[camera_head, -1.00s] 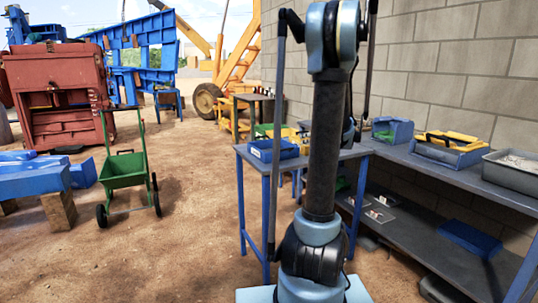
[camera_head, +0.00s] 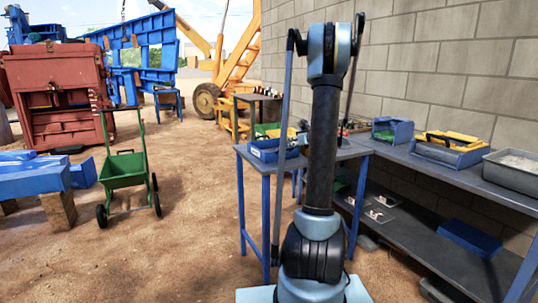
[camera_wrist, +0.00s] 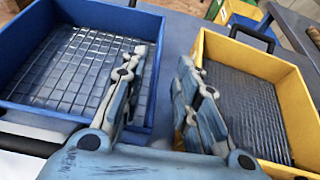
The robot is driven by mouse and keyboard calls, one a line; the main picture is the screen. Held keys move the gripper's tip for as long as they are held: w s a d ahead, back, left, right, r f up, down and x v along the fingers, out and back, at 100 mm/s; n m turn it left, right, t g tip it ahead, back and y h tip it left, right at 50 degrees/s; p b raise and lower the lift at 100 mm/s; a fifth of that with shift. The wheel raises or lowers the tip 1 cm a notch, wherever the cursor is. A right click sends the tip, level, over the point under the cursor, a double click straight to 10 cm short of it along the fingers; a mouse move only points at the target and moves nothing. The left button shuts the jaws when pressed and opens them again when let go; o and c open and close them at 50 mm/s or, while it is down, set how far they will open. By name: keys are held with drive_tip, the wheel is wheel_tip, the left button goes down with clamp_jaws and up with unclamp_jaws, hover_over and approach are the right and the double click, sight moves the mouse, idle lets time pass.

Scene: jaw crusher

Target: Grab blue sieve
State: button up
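The blue sieve (camera_wrist: 30,107) fills the left of the wrist view, with wire mesh in its floor. It also shows on the blue-legged table (camera_head: 265,151) in the head view. My gripper (camera_wrist: 161,58) is open and empty. In the wrist view its left finger overlaps the inside of the blue sieve near the right wall, and its right finger is over the gap beside the yellow sieve (camera_wrist: 285,75). The blue sieve's right wall appears between the fingers; I cannot tell how far below them it is. My arm hides part of the table in the head view.
The yellow sieve stands close to the right of the blue one, with a narrow grey gap. The grey bench (camera_head: 405,156) at right holds a blue bin (camera_head: 392,130), a blue-yellow box (camera_head: 449,149) and a grey tray (camera_head: 514,172). A green cart (camera_head: 122,170) stands left on open dirt.

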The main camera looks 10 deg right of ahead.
drive_tip(key=shift+x, duration=2.65)
drive_tip(key=shift+s+a, duration=0.15)
drive_tip(key=shift+a, duration=0.05)
clamp_jaws()
